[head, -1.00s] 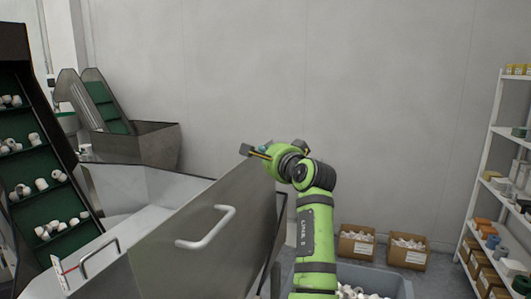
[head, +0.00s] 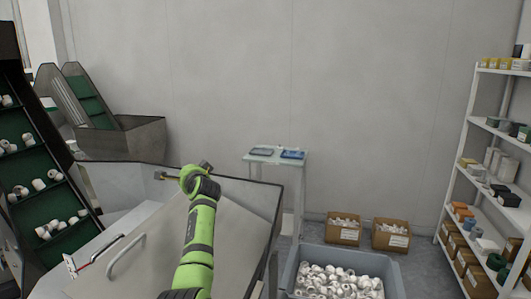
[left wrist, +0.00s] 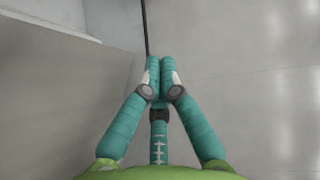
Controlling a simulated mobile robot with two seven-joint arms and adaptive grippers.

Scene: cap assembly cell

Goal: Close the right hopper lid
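The right hopper lid (head: 238,232) is a grey metal panel with a pale bar handle (head: 124,252). In the head view it lies low and slanted over the right hopper, whose far rim (head: 240,181) shows behind it. I cannot tell whether it is fully seated. Contact with the lid cannot be made out. My right gripper is out of view.
A grey bin (head: 340,262) of white caps stands right of the hopper. A small table (head: 288,158) with trays is behind. Cardboard boxes (head: 343,232) sit by the wall, and a shelf (head: 490,150) stands at right. A green conveyor (head: 40,165) rises at left.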

